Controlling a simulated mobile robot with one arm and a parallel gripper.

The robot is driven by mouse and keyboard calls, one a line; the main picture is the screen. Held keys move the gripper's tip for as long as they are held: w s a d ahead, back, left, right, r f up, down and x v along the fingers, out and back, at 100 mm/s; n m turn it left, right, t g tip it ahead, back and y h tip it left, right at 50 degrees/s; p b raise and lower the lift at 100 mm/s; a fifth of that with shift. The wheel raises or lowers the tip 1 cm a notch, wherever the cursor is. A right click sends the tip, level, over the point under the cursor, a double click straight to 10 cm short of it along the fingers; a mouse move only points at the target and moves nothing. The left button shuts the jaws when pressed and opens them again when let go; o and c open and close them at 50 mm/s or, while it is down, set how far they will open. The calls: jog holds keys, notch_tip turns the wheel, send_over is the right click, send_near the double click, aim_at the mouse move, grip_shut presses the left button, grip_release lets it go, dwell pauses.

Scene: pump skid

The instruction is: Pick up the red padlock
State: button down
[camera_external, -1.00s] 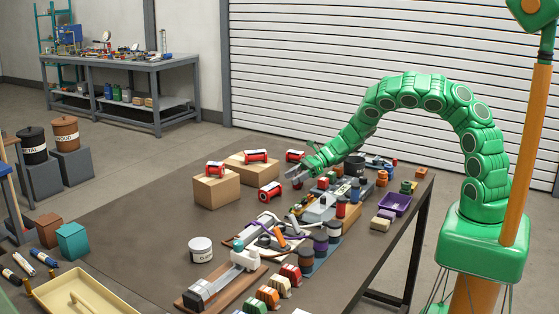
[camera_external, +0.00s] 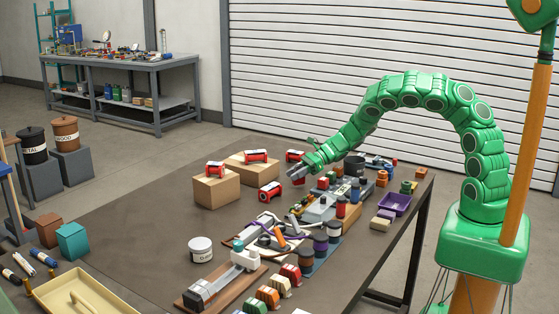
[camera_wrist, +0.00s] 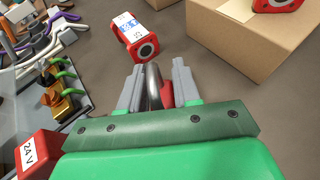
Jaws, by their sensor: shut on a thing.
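My gripper (camera_wrist: 158,90) is shut on the red padlock (camera_wrist: 167,92). In the wrist view, the padlock's grey curved shackle and part of its red body show between the two grey fingers; the rest is hidden. In the external view my gripper (camera_external: 298,171) is low over the far part of the table, just right of the cardboard boxes. The padlock is too small to make out clearly there.
A red item with a white label (camera_wrist: 140,40) lies on the table ahead, also seen externally (camera_external: 270,191). A cardboard box (camera_wrist: 240,40) bears another. Left are a pump assembly (camera_wrist: 55,75) and a red "24 V" block (camera_wrist: 38,152). Bare table lies left of the boxes.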

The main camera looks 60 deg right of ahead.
jog(key=s+r, duration=1.2)
jog(key=s, duration=0.2)
jog(key=shift+d, duration=0.4)
